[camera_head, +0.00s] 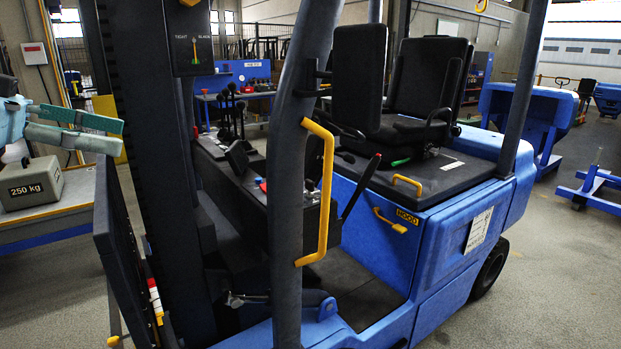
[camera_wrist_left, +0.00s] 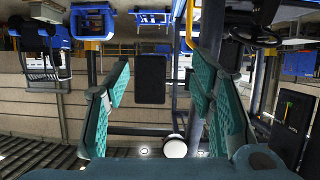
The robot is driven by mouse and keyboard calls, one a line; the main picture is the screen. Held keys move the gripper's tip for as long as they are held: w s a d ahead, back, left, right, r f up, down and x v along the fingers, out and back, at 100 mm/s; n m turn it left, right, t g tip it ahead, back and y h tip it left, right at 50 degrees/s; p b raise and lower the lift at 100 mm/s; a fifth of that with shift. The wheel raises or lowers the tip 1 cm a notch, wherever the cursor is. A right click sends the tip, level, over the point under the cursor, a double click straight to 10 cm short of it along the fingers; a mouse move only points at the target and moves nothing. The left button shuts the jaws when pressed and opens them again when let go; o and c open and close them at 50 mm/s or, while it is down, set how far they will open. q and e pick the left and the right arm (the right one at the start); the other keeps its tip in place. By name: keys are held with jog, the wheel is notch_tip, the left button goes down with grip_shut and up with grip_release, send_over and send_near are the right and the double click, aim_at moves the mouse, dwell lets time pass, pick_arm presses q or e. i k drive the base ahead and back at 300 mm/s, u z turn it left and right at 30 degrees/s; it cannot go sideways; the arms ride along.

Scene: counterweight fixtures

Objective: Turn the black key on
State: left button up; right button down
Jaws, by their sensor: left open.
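I cannot make out the black key in either view. The blue forklift (camera_head: 440,240) fills the middle of the head view, with a black lever console (camera_head: 250,190) behind its mast and front pillar. Small red and blue parts show on the console, too small to tell apart. My left gripper (camera_head: 120,136) is at the left edge of the head view, left of the mast and apart from the console. Its teal-padded fingers are open and empty, and they also show spread apart in the left wrist view (camera_wrist_left: 160,78). My right gripper is in neither view.
The dark mast (camera_head: 145,120) and the pillar with a yellow grab handle (camera_head: 328,190) stand around the console. A grey 250 kg weight (camera_head: 30,184) rests on a bench below my left gripper. A black seat (camera_head: 430,80) is further back.

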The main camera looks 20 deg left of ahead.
aim_at(309, 184)
jog(key=i, duration=1.4)
